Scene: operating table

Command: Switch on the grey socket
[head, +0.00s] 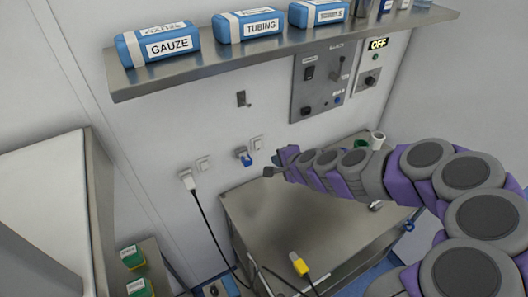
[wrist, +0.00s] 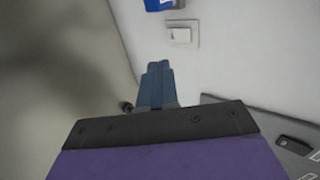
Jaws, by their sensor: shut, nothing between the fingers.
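A blue socket or plug (head: 243,157) is on the wall, with a white rocker switch (head: 257,143) beside it. In the wrist view, the blue part (wrist: 165,4) is at the top edge and the switch (wrist: 181,34) is just below it. A white plug (head: 187,180) with a black cable is farther left, beside another white switch (head: 204,163). A small dark grey fitting (head: 241,98) is higher up. I cannot tell which is the grey socket. My gripper (head: 270,171) is shut and empty, below the blue socket; its fingers (wrist: 156,72) point towards the switch without visible contact.
A metal table (head: 290,220) stands below my arm. A shelf (head: 250,57) with labelled packs overhangs the wall. A yellow-ended cable (head: 299,264) hangs at the table's front.

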